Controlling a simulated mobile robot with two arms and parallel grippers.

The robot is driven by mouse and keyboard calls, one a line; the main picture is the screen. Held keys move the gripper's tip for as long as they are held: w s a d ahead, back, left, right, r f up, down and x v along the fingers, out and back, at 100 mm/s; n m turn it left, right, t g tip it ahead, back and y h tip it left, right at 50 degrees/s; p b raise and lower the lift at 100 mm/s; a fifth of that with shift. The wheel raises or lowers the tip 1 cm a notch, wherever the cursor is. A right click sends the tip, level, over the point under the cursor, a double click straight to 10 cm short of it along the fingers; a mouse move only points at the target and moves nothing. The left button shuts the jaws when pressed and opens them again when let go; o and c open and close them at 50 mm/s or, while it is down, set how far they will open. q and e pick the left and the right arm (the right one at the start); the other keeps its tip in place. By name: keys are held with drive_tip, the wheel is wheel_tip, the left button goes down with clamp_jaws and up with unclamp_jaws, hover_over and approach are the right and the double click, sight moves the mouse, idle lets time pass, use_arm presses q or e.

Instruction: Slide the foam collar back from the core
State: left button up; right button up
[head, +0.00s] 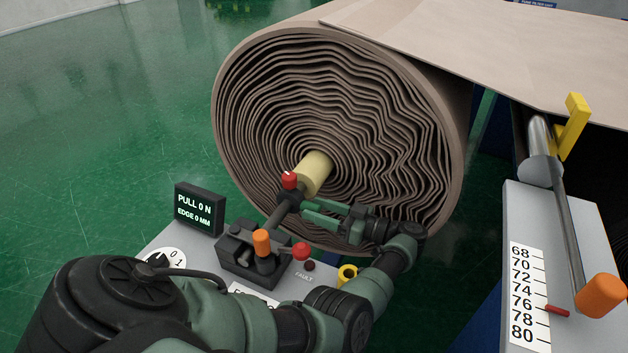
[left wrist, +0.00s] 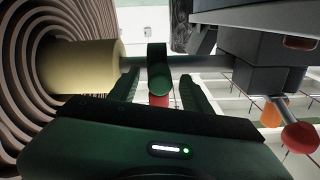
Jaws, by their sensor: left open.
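The wound roll (head: 400,130) has a pale yellow cylinder (head: 315,172) standing out of its centre; whether this is the foam collar or the core, I cannot tell. The cylinder also shows at left in the left wrist view (left wrist: 85,66). A metal shaft (head: 277,214) lines up with it and carries a dark ring (head: 290,198) with a red knob (head: 289,180). My left gripper (head: 304,211) is open, its fingers on either side of the dark ring in the left wrist view (left wrist: 160,88). Contact is unclear. My right gripper is out of view.
The dark shaft block (head: 247,250) with orange and red knobs stands on a grey console beside a PULL/EDGE display (head: 200,208). A scaled grey panel (head: 520,230) with a metal rod is at right. Green floor is clear at left.

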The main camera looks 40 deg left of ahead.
use_arm(q)
drive_tip(key=shift+s+a, duration=0.2)
drive_tip(key=shift+a, duration=0.45)
clamp_jaws()
idle(1.0)
